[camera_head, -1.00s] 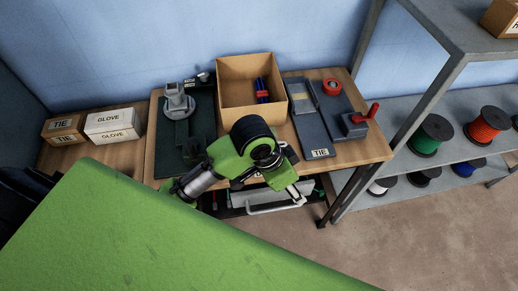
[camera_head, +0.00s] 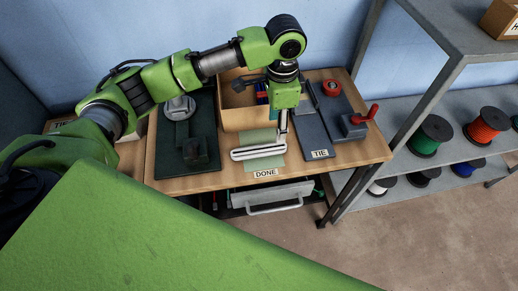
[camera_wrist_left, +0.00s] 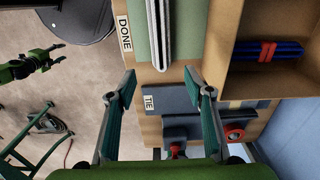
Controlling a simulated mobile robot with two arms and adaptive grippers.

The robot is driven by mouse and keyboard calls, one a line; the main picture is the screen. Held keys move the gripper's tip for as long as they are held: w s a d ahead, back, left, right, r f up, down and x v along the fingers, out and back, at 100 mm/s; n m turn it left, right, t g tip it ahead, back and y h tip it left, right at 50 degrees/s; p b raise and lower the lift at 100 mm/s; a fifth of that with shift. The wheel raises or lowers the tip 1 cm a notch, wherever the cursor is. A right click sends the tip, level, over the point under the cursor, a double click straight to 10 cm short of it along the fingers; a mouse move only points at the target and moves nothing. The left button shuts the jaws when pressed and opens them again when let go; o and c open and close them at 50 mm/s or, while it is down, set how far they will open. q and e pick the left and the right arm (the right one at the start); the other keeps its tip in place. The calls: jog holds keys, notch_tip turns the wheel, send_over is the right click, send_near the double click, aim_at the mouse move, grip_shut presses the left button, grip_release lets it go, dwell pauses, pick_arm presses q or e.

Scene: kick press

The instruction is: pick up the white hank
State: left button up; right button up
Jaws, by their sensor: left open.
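The white hank (camera_head: 252,153) lies long and narrow across the green mat (camera_head: 250,167) beside the DONE label (camera_head: 265,173). It also shows in the left wrist view (camera_wrist_left: 157,35), ahead of my fingers. My left gripper (camera_head: 283,131) is over the table near the hank's right end. In the left wrist view its two fingers (camera_wrist_left: 160,88) stand apart with nothing between them. The hank's near end is a little beyond the fingertips there. I cannot tell the exact height of the fingers above the table.
An open cardboard box (camera_head: 238,112) with blue bundles stands behind the hank, partly hidden by my arm. The TIE board (camera_head: 310,130) and a red-handled device (camera_head: 357,122) are to the right. A dark press base (camera_head: 200,120) is to the left. A drawer (camera_head: 280,197) is below the front edge.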

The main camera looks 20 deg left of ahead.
pick_arm(q)
send_over(273, 146)
jog(key=f, duration=0.5)
jog(key=shift+d+p, duration=0.3)
jog(key=f, duration=0.1)
jog(key=f+p, duration=0.1)
jog(key=f, duration=0.2)
jog(key=shift+s+a+f+p, duration=0.1)
jog(key=shift+a+f+p, duration=0.25)
jog(key=shift+p, duration=0.05)
jog(key=shift+f, duration=0.3)
jog(key=c, duration=1.3)
